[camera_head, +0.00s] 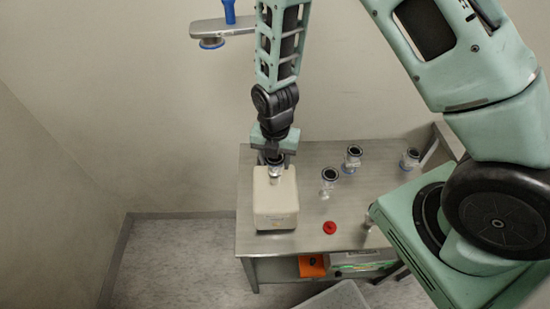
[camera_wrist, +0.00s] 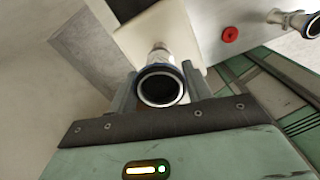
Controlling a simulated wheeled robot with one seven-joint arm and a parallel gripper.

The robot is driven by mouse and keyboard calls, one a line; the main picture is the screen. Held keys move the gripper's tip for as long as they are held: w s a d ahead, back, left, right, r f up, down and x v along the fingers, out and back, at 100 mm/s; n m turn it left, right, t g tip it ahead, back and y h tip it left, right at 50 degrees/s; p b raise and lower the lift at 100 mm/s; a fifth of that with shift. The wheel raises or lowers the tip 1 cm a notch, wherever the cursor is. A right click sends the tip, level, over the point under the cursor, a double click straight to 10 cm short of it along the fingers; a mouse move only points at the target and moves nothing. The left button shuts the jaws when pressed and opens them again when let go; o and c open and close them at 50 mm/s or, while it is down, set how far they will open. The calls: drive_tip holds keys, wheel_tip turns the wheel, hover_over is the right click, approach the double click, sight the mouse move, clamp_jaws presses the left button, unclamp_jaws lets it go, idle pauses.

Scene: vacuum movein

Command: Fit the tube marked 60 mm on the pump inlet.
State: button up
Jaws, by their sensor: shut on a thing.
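My gripper (camera_head: 275,154) is shut on a short metal tube (camera_head: 275,171) with a dark-mouthed flange. In the wrist view the tube (camera_wrist: 160,55) stands between the two fingers, its open round end facing the camera. The held tube is over the top of a white box-shaped unit (camera_head: 276,207), apparently the pump, on the steel table. Its lower end is at or just above the box; I cannot tell if it touches. The inlet is hidden. Similar flanged tubes (camera_head: 353,158), (camera_head: 328,181), (camera_head: 409,158) stand to the right. No length marking is readable.
A red round cap (camera_head: 329,227) lies on the steel table (camera_head: 300,243) right of the box. An orange item (camera_head: 311,266) is on the shelf below.

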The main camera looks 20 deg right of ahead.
drive_tip(key=shift+f+b, duration=0.45)
drive_tip(key=shift+f, duration=0.1)
idle(0.7)
idle(0.3)
drive_tip(key=o, duration=1.1)
wheel_tip(320, 180, up, 17)
drive_tip(key=shift+r+b, duration=0.2)
drive_tip(key=shift+b, duration=1.05)
drive_tip(key=s+a+r+m, duration=0.1)
drive_tip(key=s+a+m, duration=0.1)
drive_tip(key=s+m, duration=0.4)
drive_tip(key=s+a+r+m+b, duration=0.1)
drive_tip(key=s+a+m, duration=0.1)
drive_tip(key=s+m, duration=0.4)
drive_tip(key=s+a+r+m, duration=0.1)
drive_tip(key=s+a+m, duration=0.1)
drive_tip(key=s+m, duration=0.5)
drive_tip(key=shift+a+r+m+y, duration=0.15)
drive_tip(key=shift+m+y, duration=0.15)
drive_tip(key=shift+m, duration=0.6)
